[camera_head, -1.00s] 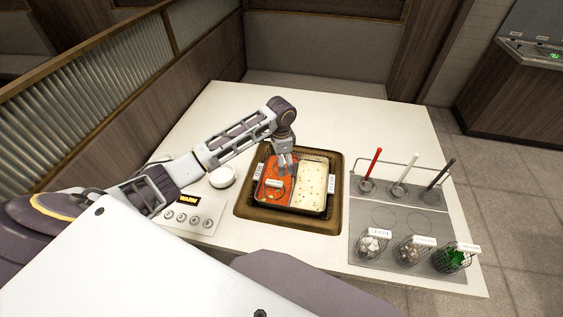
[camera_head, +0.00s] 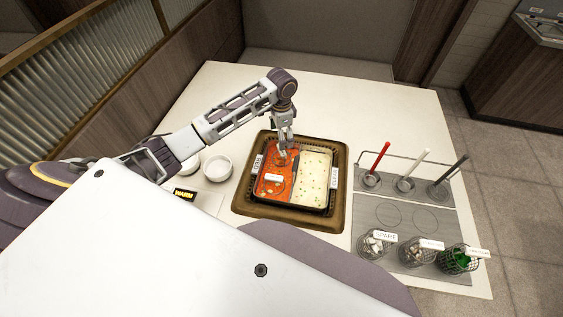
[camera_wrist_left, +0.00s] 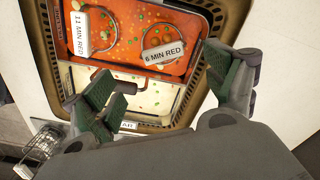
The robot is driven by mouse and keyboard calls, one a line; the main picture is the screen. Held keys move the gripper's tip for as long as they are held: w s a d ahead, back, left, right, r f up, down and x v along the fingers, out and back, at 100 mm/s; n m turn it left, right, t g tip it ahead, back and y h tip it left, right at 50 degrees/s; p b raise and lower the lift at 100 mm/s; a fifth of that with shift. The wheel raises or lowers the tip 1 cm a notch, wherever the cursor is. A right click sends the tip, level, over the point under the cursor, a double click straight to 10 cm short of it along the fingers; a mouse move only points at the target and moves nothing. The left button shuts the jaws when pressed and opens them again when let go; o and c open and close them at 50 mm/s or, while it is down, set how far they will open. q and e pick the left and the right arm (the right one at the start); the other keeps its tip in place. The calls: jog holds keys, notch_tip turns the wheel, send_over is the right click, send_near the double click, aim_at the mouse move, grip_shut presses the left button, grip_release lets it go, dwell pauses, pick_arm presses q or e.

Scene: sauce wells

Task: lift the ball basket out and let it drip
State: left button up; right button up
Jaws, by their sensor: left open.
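The split pot (camera_head: 262,209) has red broth (camera_head: 265,186) on the left and pale broth (camera_head: 315,180) on the right. In the left wrist view, two wire basket rings sit in the red broth, one by a tag reading "11 MIN RED" (camera_wrist_left: 81,34) and one by a tag reading "6 MIN RED" (camera_wrist_left: 164,53). My left gripper (camera_head: 284,152) hangs over the far part of the red half. Its fingers (camera_wrist_left: 168,88) are spread and hold nothing. My right gripper is out of view.
Several tagged wire baskets, including one marked "SPARE" (camera_head: 376,244), stand on the grey mat (camera_head: 403,213) at right. A rack behind them holds red (camera_head: 380,157), white (camera_head: 414,166) and dark (camera_head: 452,172) handled tools. White bowls (camera_head: 217,167) stand left of the pot. The back counter is clear.

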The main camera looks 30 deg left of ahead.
pick_arm(q)
jog(key=shift+f, duration=0.1)
jog(key=shift+f, duration=4.25)
jog(key=shift+w+a+f+p, duration=0.1)
jog(key=shift+f+p, duration=0.05)
jog(key=shift+f, duration=1.15)
jog(key=shift+w+f+p, duration=0.1)
jog(key=shift+f+p, duration=0.05)
jog(key=shift+f, duration=1.15)
jog(key=c, duration=0.9)
